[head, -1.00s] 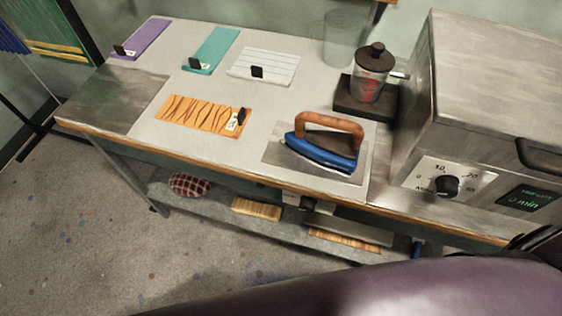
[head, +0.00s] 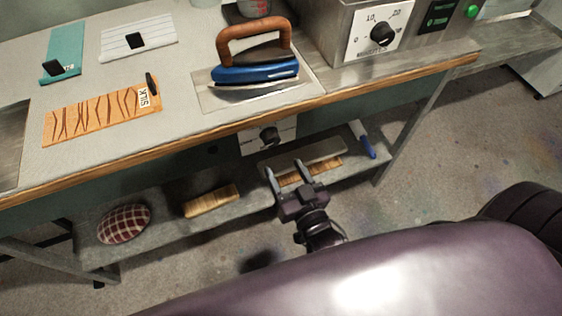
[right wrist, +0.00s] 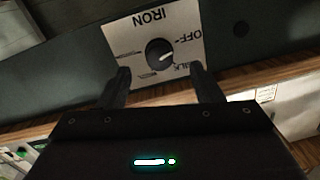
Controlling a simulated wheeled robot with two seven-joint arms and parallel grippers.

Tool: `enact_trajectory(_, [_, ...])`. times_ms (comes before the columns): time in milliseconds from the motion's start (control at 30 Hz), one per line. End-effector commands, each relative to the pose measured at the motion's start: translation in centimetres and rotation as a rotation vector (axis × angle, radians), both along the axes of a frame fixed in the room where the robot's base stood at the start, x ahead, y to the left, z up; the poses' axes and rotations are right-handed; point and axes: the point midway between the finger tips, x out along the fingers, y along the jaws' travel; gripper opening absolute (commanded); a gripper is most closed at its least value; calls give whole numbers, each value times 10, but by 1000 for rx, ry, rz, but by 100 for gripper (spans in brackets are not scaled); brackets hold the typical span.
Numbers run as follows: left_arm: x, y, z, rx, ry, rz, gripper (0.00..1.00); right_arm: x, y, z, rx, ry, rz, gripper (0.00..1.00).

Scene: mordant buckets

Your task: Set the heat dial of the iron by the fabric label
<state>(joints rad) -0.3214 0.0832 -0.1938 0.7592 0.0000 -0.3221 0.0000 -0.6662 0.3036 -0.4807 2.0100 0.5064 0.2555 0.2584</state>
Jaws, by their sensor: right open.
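The blue iron (head: 255,73) with a brown handle sits on a pale plate on the table. Its heat dial (head: 268,136) is a black knob on a white panel under the table edge; it also shows upside down in the right wrist view (right wrist: 159,52). There, the knob's white mark points right, near OFF and a partly hidden word ending in "LK". An orange wavy-patterned fabric (head: 95,115) carries a label (head: 144,97) reading SILK. My right gripper (head: 284,169) is open and empty, below and in front of the dial, apart from it. My left gripper is out of view.
A steel box with a timer knob (head: 383,35) stands at the right. Teal (head: 66,48) and white (head: 150,32) fabrics lie behind. The lower shelf holds a checked cushion (head: 124,223), a wooden block (head: 211,200) and a blue-handled tool (head: 366,140).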

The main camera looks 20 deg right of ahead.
Motion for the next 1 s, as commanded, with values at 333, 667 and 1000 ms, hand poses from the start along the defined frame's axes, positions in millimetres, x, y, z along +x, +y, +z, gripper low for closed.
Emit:
enact_trajectory(333, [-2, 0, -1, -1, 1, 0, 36, 36, 2, 14, 18, -31, -6, 59])
enact_trajectory(667, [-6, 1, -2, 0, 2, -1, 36, 75, 5, 12, 19, -27, -4, 59])
enact_trajectory(1000, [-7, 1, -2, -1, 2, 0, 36, 77, 6, 12, 19, -26, -4, 55])
